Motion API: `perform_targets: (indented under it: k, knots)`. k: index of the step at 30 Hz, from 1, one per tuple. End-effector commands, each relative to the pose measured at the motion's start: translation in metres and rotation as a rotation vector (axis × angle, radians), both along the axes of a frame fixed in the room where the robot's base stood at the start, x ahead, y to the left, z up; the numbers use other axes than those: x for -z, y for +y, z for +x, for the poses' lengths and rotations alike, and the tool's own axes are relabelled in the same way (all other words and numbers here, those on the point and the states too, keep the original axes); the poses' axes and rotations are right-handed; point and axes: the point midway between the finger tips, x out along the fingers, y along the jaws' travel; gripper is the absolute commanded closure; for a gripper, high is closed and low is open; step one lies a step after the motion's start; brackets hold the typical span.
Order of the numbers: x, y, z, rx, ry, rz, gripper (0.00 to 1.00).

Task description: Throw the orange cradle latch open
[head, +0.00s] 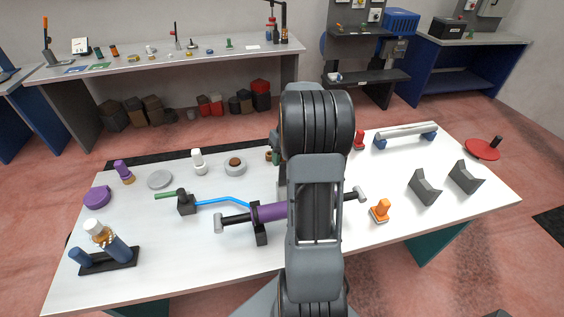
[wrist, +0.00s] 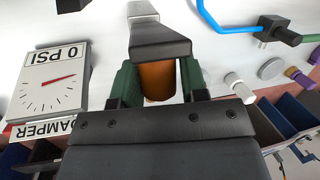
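In the head view an orange knobbed piece on a small grey base (head: 381,210) stands on the table, right of my arm; it is the only clear orange fixture there, and I cannot tell whether it is the latch. A purple damper (head: 270,212) lies left of my arm on a black support (head: 259,236). My arm hides the ground behind it. In the wrist view my gripper (wrist: 158,75) has two green fingers apart, with an orange-brown cylinder (wrist: 157,84) between them. A dark grey block (wrist: 160,43) lies just beyond. I cannot tell whether the fingers press on the cylinder.
In the wrist view a dial (wrist: 50,82) reads 0 PSI. A blue hose (head: 222,202) and black valve block (head: 186,202) lie left of the damper. Two grey V-blocks (head: 424,187) (head: 465,177) stand right. The front right of the white table (head: 370,238) is clear.

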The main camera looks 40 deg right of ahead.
Motion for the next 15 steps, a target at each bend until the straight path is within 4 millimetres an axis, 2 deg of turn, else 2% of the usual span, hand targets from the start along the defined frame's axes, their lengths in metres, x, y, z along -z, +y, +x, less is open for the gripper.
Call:
perform_targets:
  k: [15]
  knots:
    - [0.0056, 0.0038, 0.0015, -0.033, 0.010, -0.007, 1.00]
